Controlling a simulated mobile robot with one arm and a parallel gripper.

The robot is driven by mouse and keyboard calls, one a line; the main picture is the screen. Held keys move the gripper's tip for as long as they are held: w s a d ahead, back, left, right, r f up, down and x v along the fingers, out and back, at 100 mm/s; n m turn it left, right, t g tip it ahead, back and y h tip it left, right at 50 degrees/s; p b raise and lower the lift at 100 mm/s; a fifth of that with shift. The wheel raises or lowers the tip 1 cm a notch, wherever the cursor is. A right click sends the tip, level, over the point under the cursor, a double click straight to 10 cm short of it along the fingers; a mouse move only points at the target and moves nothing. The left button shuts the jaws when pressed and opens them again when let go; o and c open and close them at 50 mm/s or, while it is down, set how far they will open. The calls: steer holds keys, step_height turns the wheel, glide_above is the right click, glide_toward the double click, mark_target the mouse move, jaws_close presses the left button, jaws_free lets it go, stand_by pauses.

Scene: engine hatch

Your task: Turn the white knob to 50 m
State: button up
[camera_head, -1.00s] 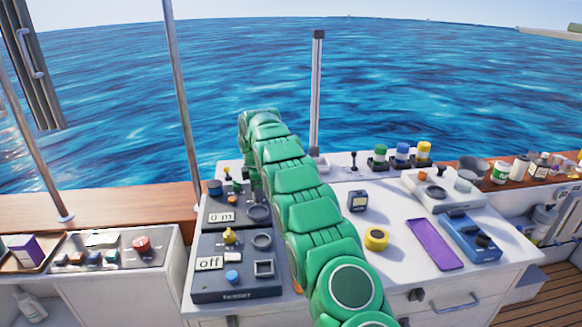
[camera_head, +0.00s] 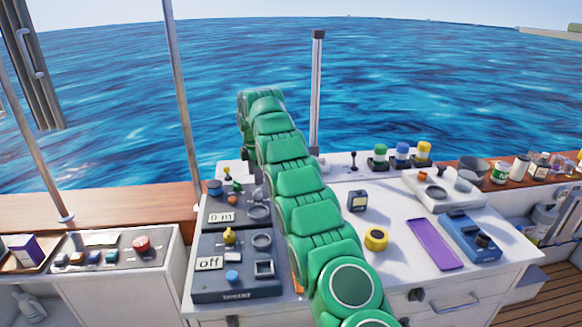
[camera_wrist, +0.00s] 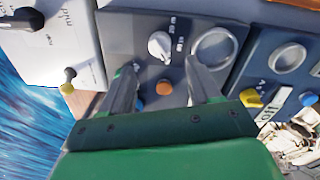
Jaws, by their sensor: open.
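The white knob (camera_wrist: 158,45) sits on a dark grey panel (camera_wrist: 117,27) in the wrist view, with a "20 m" mark beside it. In the head view it shows small and pale (camera_head: 257,194), right of the "0 m" display (camera_head: 221,217). My gripper (camera_wrist: 165,76) is open in the wrist view, its two grey fingers spread apart. The knob lies beyond the fingertips, between their lines, and nothing is held. An orange button (camera_wrist: 164,88) shows between the fingers. In the head view my arm hides most of the gripper.
A round grey ring (camera_wrist: 214,48) lies right of the knob. A second panel (camera_head: 235,288) with a yellow knob (camera_head: 229,236), an "off" display (camera_head: 209,263) and a blue button (camera_head: 232,277) stands in front. A metal post (camera_head: 316,95) rises right of my arm.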

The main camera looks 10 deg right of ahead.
steer(key=s+d+r+m, duration=0.4)
steer(key=s+r, duration=0.2)
steer(key=s, duration=0.4)
steer(key=s+d+r+m+g, duration=0.1)
steer(key=s+d+r+m, duration=0.4)
steer(key=s, duration=0.4)
steer(key=shift+s+r+h, duration=0.35)
steer(key=shift+r+h, duration=0.05)
steer(key=shift+r, duration=0.45)
stand_by(0.7)
steer(key=shift+d, duration=0.1)
steer(key=s+d+m, duration=0.2)
steer(key=s+m, duration=0.1)
steer(key=s, duration=0.8)
steer(key=s+d+m, duration=0.2)
steer(key=s+m, duration=0.1)
steer(key=s, duration=0.7)
steer(key=s+f+m, duration=0.3)
steer(key=s, duration=0.9)
steer(key=s+f+m+g, duration=0.1)
steer(key=s+f+m, duration=0.2)
steer(key=s, duration=0.9)
steer(key=shift+s+f+y, duration=0.3)
steer(key=shift+s+f, duration=0.1)
